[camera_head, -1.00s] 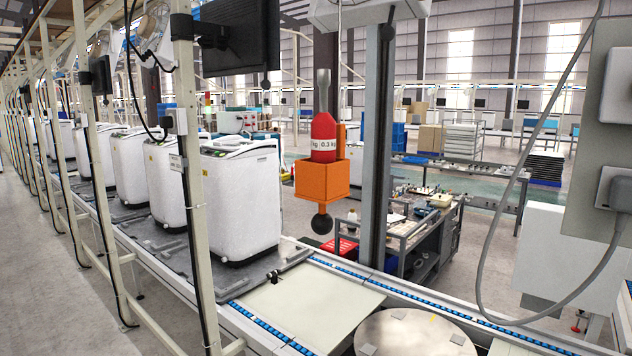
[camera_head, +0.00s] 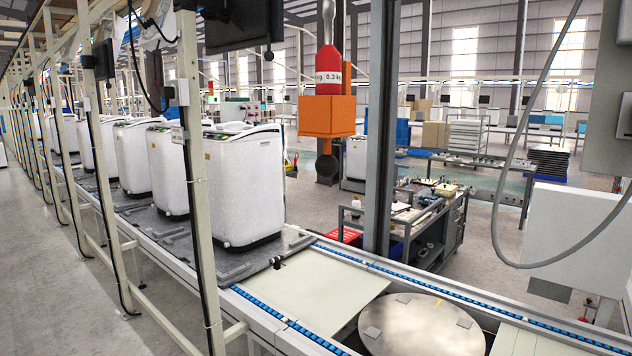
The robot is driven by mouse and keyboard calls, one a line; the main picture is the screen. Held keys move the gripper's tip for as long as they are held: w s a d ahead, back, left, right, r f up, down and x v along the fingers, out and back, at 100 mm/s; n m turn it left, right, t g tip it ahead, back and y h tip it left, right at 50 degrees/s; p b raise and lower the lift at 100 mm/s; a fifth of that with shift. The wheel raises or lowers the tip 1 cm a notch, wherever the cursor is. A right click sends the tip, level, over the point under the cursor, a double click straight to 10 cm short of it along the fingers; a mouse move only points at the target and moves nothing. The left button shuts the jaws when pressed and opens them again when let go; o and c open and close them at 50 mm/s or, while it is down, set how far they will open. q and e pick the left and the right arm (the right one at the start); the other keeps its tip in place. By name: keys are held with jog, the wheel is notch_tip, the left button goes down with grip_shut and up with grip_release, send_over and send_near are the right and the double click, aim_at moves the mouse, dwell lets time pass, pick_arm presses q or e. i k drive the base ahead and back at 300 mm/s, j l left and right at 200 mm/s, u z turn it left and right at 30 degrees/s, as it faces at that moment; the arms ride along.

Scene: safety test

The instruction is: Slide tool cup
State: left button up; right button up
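The tool cup (camera_head: 326,116) is an orange box-shaped holder mounted beside the dark grey column at upper centre. A red tool (camera_head: 329,72) with a white band marked 0.3 kg stands upright in it. The tool's grey shaft points up, near the top edge of the picture. A black ball-shaped knob (camera_head: 327,168) hangs below the cup. Neither of my grippers is in view, and nothing touches the cup.
White washing machines (camera_head: 243,185) stand in a row on the conveyor line at left. A round metal plate (camera_head: 421,326) is set in the line at lower right. The grey column (camera_head: 379,130) rises beside the cup. A hanging cable (camera_head: 505,190) and a white box (camera_head: 570,240) are at right.

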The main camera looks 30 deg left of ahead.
aim_at(328, 117)
jog(key=u, duration=0.5)
jog(key=i+u, duration=0.15)
jog(key=u, duration=0.3)
jog(key=i+u, duration=0.1)
jog(key=u, duration=0.4)
jog(key=i+u, duration=0.1)
jog(key=i+l, duration=0.05)
